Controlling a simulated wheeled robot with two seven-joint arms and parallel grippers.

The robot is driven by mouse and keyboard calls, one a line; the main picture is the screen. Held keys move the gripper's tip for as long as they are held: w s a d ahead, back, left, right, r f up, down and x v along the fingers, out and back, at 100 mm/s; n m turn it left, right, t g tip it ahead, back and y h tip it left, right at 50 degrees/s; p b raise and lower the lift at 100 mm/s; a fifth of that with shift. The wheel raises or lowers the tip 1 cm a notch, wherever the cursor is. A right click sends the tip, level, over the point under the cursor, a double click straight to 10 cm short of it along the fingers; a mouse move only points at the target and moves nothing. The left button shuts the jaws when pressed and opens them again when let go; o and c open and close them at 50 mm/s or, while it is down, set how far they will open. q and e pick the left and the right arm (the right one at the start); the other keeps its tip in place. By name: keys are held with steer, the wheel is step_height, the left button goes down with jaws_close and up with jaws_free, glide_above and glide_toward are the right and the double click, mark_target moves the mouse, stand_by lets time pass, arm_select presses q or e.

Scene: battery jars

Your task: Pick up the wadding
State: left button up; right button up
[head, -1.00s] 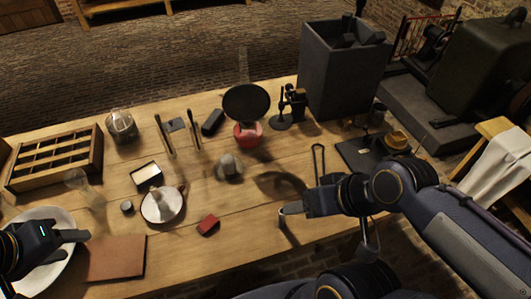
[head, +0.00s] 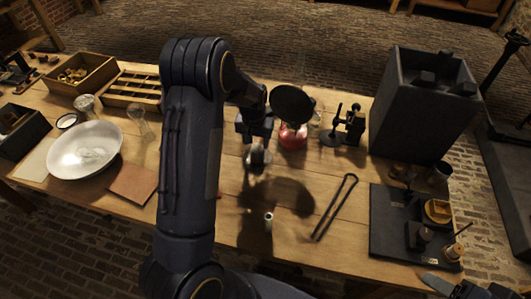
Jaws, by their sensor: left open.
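A grey rounded lump (head: 256,163), perhaps the wadding, sits on the wooden table in front of the red-based stand; I cannot be sure what it is. My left gripper (head: 256,141) is open, fingers pointing down, just above and around the top of this lump; contact is not clear. My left arm hides the table's left middle, including most of the small items there. My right gripper (head: 452,286) shows only partly at the bottom right edge, away from the lump; its jaws are not clear.
A black disc on a red base (head: 292,137) stands close behind my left gripper. A small pale cylinder (head: 268,217) and black tongs (head: 335,207) lie nearer the front. A tall dark bin (head: 420,115) and black tray (head: 388,232) are right; a white plate (head: 63,165) is left.

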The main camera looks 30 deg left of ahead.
mark_target(257, 147)
arm_select(q)
steer(key=f, duration=0.2)
steer(key=f+p, duration=0.1)
steer(key=f, duration=0.2)
steer(key=shift+d+f, duration=0.2)
steer(key=shift+f, duration=0.05)
steer(key=c, duration=0.7)
